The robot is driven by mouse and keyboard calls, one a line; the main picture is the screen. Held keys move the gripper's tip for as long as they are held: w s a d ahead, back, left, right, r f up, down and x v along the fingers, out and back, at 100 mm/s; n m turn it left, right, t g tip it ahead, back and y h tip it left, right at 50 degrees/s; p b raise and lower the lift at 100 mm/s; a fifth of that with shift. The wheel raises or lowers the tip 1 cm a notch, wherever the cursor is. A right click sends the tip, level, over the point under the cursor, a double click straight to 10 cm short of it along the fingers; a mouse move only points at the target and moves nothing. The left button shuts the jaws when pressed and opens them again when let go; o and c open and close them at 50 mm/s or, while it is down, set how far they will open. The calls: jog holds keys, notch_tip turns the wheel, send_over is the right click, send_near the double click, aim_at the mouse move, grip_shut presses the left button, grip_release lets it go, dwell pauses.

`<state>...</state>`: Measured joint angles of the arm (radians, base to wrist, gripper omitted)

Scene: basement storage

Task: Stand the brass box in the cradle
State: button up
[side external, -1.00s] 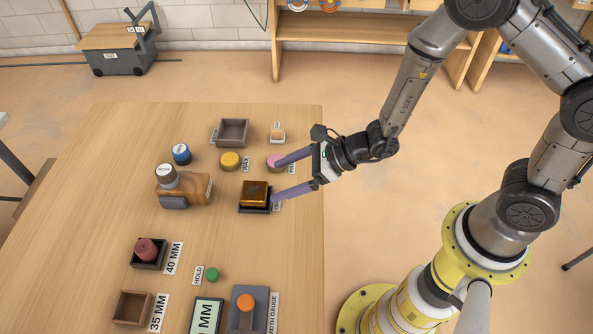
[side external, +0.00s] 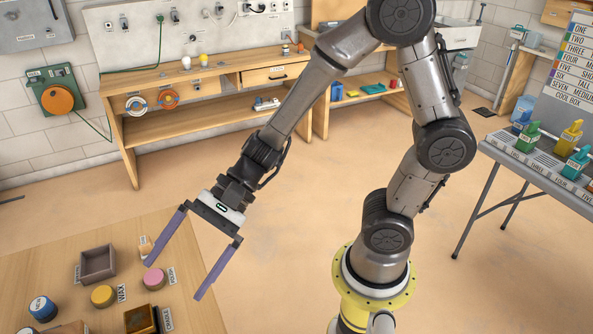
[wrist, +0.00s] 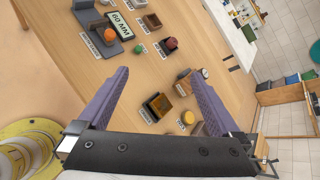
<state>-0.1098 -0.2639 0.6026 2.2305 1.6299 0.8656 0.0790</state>
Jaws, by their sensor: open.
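The brass box (side external: 141,318) is at the bottom edge of the side external view, partly cut off, on the dark cradle beside a label. In the wrist view the brass box (wrist: 161,103) shows on the dark cradle (wrist: 147,114), between and beyond my fingers. I cannot tell how squarely it is seated. My gripper (side external: 175,279) is open and empty, raised above the table and clear of the box. In the wrist view both purple fingers of my gripper (wrist: 157,72) are spread with nothing between them.
On the table near the box are a pink disc (side external: 154,279), a yellow disc (side external: 103,296), a blue-sided jar (side external: 42,308) and an empty brown tray (side external: 97,263). A workbench (side external: 200,80) stands behind. A side table (side external: 545,165) with coloured containers stands at right.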

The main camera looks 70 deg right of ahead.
jog(key=s+d+r+n+h, duration=0.3)
jog(key=s+d+n+h, duration=0.2)
jog(key=d, duration=0.5)
jog(key=s+d+r+n+t+h, duration=0.1)
jog(key=s+d+r+n+h, duration=0.3)
jog(key=d+n, duration=0.6)
jog(key=s+h, duration=0.2)
jog(key=s, duration=0.1)
jog(key=shift+s, duration=0.15)
